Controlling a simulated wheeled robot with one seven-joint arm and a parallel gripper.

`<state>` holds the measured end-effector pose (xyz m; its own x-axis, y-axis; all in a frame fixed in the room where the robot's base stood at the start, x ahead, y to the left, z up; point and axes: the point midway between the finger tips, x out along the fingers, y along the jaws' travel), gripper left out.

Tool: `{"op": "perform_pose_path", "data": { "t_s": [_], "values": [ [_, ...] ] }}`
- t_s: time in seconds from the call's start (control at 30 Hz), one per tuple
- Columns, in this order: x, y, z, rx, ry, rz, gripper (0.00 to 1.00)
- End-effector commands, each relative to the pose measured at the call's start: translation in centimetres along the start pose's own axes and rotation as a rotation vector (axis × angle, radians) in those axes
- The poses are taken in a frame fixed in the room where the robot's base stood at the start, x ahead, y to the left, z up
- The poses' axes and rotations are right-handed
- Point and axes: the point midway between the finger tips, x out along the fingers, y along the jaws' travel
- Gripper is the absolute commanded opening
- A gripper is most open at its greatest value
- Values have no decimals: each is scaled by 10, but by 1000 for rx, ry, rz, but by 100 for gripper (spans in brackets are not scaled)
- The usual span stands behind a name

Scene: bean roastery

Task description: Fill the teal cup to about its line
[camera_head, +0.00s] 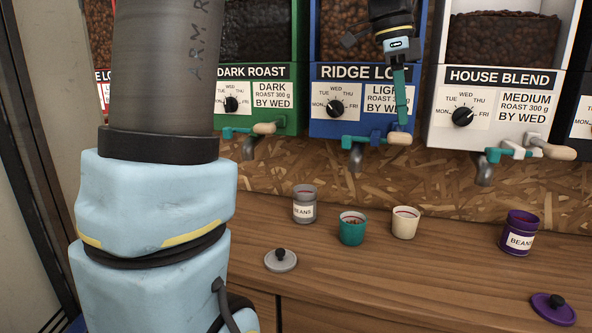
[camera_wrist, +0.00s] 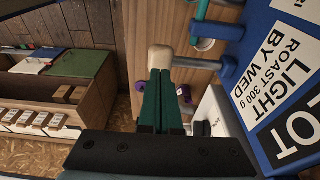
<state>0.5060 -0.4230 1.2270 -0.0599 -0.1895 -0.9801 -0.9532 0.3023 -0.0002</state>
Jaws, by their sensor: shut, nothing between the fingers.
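The teal cup (camera_head: 352,231) stands upright on the wooden counter, below the spout (camera_head: 355,160) of the blue Ridge Lot dispenser (camera_head: 330,128). Some dark beans show inside it, below a red line near the rim; the exact level is hard to tell. My gripper (camera_head: 401,121) is shut and empty, pointing down with its tips at the wooden knob (camera_head: 399,138) of the blue dispenser's lever. In the wrist view my shut fingers (camera_wrist: 160,82) reach to that knob (camera_wrist: 160,58); whether they touch it I cannot tell. The cup is not identifiable in the wrist view.
A cream cup (camera_head: 405,223) stands right of the teal cup and a grey beans jar (camera_head: 304,204) left. A grey lid (camera_head: 281,260) lies in front. A purple jar (camera_head: 519,233) and purple lid (camera_head: 553,308) are at right. Green (camera_head: 256,100) and white (camera_head: 492,108) dispensers flank the blue one.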

Motion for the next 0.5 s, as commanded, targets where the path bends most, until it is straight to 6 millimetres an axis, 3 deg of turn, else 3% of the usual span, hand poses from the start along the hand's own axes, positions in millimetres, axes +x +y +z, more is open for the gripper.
{"op": "perform_pose_path", "data": {
  "t_s": [0.5],
  "values": [
    [15,0,3,0,0,1,0]
  ]
}}
